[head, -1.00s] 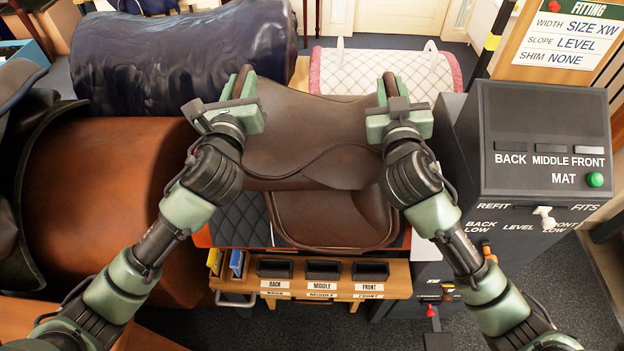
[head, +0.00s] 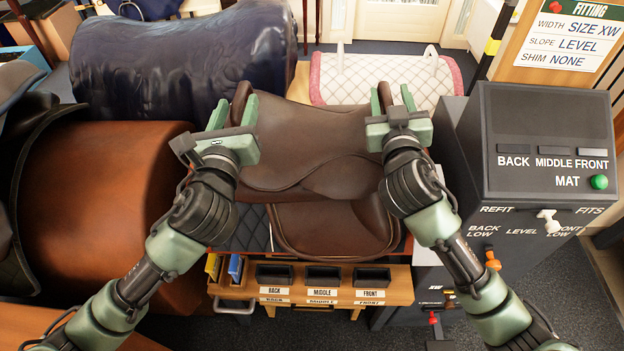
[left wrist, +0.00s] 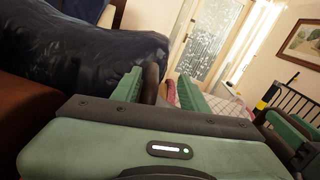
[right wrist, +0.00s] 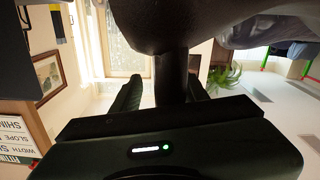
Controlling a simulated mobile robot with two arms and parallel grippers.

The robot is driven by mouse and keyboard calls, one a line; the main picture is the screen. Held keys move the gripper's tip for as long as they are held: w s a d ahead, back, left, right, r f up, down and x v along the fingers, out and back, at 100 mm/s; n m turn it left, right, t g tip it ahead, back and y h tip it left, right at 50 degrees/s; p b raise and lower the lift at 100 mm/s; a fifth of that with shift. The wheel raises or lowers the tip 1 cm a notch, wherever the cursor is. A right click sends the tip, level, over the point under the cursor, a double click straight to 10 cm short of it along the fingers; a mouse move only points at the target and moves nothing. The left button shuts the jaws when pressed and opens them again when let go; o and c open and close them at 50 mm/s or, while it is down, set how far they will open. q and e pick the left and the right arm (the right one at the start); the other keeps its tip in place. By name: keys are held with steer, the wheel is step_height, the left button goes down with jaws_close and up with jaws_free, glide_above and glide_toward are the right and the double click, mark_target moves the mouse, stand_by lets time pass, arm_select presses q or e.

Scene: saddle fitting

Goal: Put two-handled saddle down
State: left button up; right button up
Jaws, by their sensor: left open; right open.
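The brown two-handled saddle (head: 300,135) rests in the middle of the head view, over a black quilted pad (head: 245,228). Its left handle (head: 241,90) stands up between the parted fingers of my left gripper (head: 234,112); the left wrist view shows this handle (left wrist: 152,82) with a finger on either side. Its right handle (head: 385,96) stands between the parted fingers of my right gripper (head: 392,104); the right wrist view shows the handle (right wrist: 170,75) between them. Both grippers are open around the handles. The support beneath the saddle is mostly hidden.
A brown saddle form (head: 95,205) is at the left, and a dark blue covered one (head: 180,60) behind. A white quilted pad (head: 385,80) lies behind the saddle. A grey console (head: 545,140) stands close on the right. Black bins (head: 323,275) sit in front.

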arm_select(q)
steer(key=s, duration=0.6)
steer(key=shift+s+a, duration=0.1)
steer(key=shift+s, duration=0.25)
arm_select(e)
steer(key=shift+s, duration=0.25)
steer(key=s, duration=1.1)
steer(key=shift+s+a, duration=0.15)
steer(key=shift+s, duration=0.15)
